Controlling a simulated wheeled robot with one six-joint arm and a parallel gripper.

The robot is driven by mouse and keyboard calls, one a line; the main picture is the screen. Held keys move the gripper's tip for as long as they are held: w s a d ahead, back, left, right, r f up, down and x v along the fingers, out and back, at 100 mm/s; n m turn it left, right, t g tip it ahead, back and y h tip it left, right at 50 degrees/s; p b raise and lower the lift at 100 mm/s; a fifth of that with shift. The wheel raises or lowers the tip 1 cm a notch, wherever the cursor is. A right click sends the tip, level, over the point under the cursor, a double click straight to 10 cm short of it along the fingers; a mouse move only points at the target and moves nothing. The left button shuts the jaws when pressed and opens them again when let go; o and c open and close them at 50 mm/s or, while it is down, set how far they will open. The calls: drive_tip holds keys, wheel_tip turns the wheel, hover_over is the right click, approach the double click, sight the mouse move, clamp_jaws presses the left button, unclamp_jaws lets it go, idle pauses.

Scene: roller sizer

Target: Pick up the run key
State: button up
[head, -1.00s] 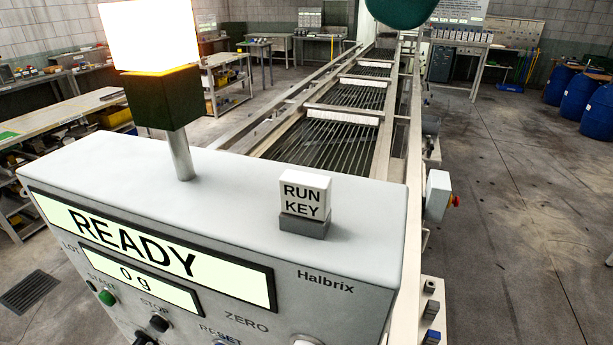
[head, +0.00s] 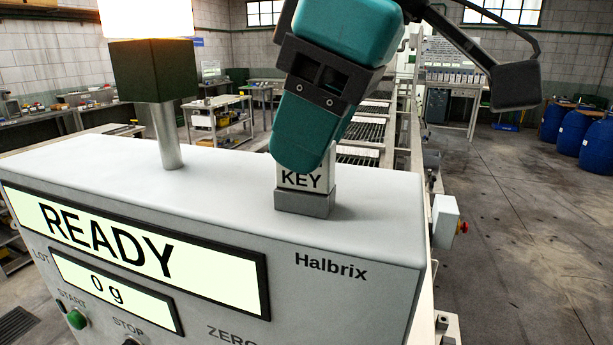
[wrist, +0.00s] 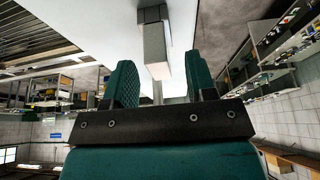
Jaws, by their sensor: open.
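The run key (head: 301,181) is a white block with black lettering, upright in a grey holder (head: 304,203) on top of the console. Only "KEY" shows in the head view, as a teal finger of my gripper (head: 311,161) covers its upper part. My gripper is open and comes down over the key from above. In the wrist view the key (wrist: 155,48) shows in the gap between the two teal fingers of my gripper (wrist: 162,72), with space visible on both sides. The grey holder (wrist: 151,13) shows beyond it.
A lit signal lamp on a dark block and metal post (head: 166,135) stands on the console (head: 200,180), left of the key. The display (head: 130,250) reads READY and 0 g. The roller conveyor (head: 375,125) runs behind. The console top right of the key is clear.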

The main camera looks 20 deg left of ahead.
drive_tip(key=shift+x, duration=0.9)
drive_tip(key=shift+c, duration=0.5)
clamp_jaws()
drive_tip(key=shift+r, duration=0.1)
wheel_tip(320, 180, up, 10)
drive_tip(key=p, duration=0.4)
drive_tip(key=shift+p, duration=0.35)
